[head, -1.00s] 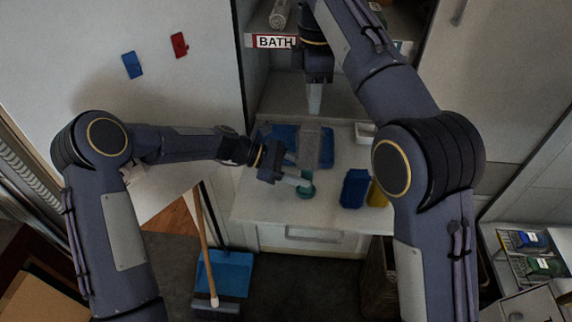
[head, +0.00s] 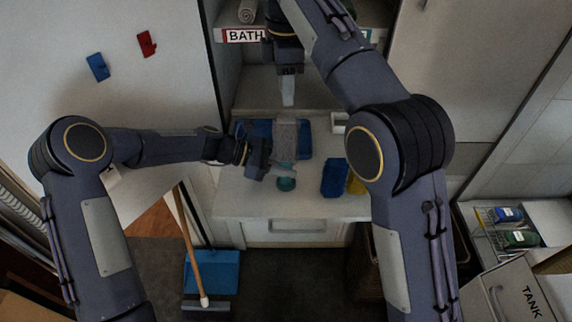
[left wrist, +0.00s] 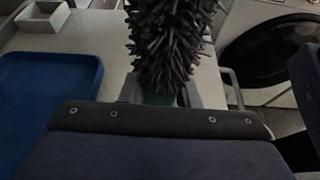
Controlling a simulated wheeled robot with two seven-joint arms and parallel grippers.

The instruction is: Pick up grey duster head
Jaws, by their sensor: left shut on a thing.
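The grey duster head (left wrist: 172,42) shows in the left wrist view as a dark, shaggy clump with a teal base between my finger tips.
A small teal round thing (head: 287,184) is on the white counter (head: 240,206) by my left gripper. A blue tray (head: 303,145), a white box (head: 339,122) and a dark blue item (head: 334,177) are nearby. The BATH shelf (head: 243,36) is above. A broom (head: 190,237) and dustpan stand below left.

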